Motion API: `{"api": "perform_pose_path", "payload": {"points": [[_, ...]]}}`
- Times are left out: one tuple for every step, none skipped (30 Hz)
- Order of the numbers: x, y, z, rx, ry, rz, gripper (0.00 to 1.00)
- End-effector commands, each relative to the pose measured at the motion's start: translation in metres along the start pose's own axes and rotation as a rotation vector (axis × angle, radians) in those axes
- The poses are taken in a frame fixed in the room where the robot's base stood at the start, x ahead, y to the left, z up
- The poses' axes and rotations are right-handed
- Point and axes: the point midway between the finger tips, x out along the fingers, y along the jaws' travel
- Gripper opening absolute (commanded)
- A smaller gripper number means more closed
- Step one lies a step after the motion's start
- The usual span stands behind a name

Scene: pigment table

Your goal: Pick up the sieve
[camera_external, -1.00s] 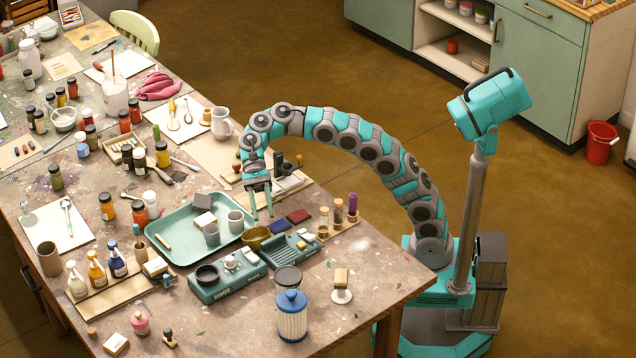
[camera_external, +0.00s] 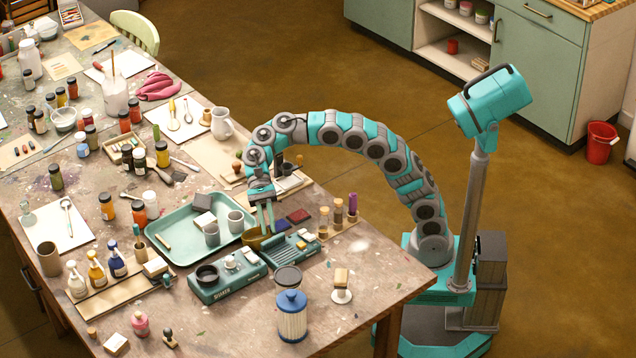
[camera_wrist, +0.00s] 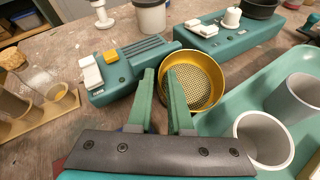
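The sieve is a round golden-brass bowl (camera_wrist: 206,72) with a mesh bottom, upright in the wrist view. In the external view the sieve (camera_external: 251,240) sits on the table between the teal tray and a small teal device, partly behind my fingers. My gripper (camera_wrist: 160,74) points down at it with a gap between the fingers. In the wrist view one finger overlaps the inside of the sieve's near-left wall and the other lies outside it, so the rim shows between them. My gripper (camera_external: 267,233) is at the sieve in the external view; contact cannot be told.
The teal tray (camera_external: 165,244) with grey cups (camera_external: 235,222) lies close beside the sieve. A teal device with buttons (camera_wrist: 125,72) stands on its other side. A second teal device (camera_external: 222,287), a wooden rack of vials (camera_external: 338,229) and coloured blocks (camera_external: 299,216) are near.

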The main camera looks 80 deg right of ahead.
Motion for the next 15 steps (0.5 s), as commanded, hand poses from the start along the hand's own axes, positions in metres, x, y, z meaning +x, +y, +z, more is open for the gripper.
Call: {"api": "perform_pose_path", "payload": {"points": [[-0.0001,0.0,0.0,0.0,0.0,0.0,0.11],[-0.0001,0.0,0.0,0.0,0.0,0.0,0.08],[-0.0001,0.0,0.0001,0.0,0.0,0.0,0.04],[-0.0002,0.0,0.0002,0.0,0.0,0.0,0.0],[-0.0002,0.0,0.0002,0.0,0.0,0.0,0.0],[-0.0002,0.0,0.0001,0.0,0.0,0.0,0.0],[-0.0002,0.0,0.0001,0.0,0.0,0.0,0.0],[-0.0002,0.0,0.0001,0.0,0.0,0.0,0.0],[-0.0002,0.0,0.0001,0.0,0.0,0.0,0.0],[-0.0002,0.0,0.0001,0.0,0.0,0.0,0.0],[-0.0002,0.0,0.0001,0.0,0.0,0.0,0.0],[-0.0003,0.0,0.0001,0.0,0.0,0.0,0.0],[-0.0003,-0.0001,0.0001,0.0,0.0,0.0,0.0],[-0.0003,-0.0001,0.0001,0.0,0.0,0.0,0.0],[-0.0003,-0.0001,0.0001,0.0,0.0,-0.001,0.0]]}}
